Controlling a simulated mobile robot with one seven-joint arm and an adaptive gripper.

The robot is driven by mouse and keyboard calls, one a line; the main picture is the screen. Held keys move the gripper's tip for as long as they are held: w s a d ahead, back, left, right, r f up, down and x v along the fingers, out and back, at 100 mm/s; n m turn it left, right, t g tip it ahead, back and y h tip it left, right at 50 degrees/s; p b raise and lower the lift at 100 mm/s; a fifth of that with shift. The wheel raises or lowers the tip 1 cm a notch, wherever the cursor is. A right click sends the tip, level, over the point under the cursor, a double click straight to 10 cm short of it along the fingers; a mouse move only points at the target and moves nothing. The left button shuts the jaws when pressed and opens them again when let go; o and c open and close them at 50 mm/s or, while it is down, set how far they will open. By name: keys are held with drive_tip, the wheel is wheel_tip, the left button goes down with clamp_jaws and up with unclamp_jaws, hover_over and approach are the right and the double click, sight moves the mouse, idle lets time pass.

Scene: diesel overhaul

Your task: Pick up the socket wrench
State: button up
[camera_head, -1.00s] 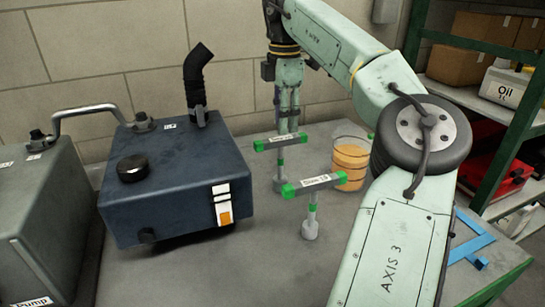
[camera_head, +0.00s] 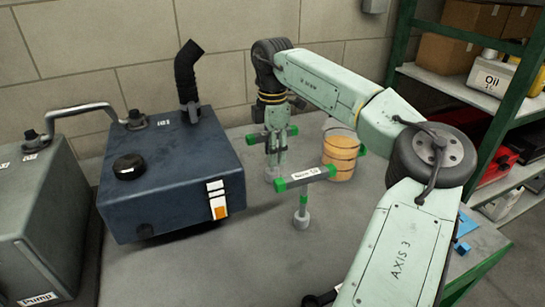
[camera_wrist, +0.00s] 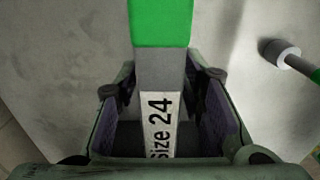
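Two T-shaped socket wrenches with grey bars and green ends stand upright on the grey table. The rear wrench (camera_head: 293,131) has its handle between the fingers of my gripper (camera_head: 275,165), which points down from above. In the wrist view its handle (camera_wrist: 160,70) reads "Size 24" and runs between the dark finger pads. My gripper (camera_wrist: 168,115) looks open, with narrow gaps beside the handle. The front wrench (camera_head: 306,178) stands nearer the camera, apart from the gripper. Its socket end (camera_wrist: 284,54) shows at the right in the wrist view. The rear wrench's shaft is mostly hidden by the fingers.
A dark blue tank (camera_head: 165,175) with a black hose stands left of the wrenches. A grey pump box (camera_head: 35,215) is farther left. A clear container of orange liquid (camera_head: 340,152) stands close behind the front wrench, right of the gripper. Shelves (camera_head: 485,110) stand at right.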

drive_tip(key=shift+c, duration=0.3)
clamp_jaws()
idle(0.6)
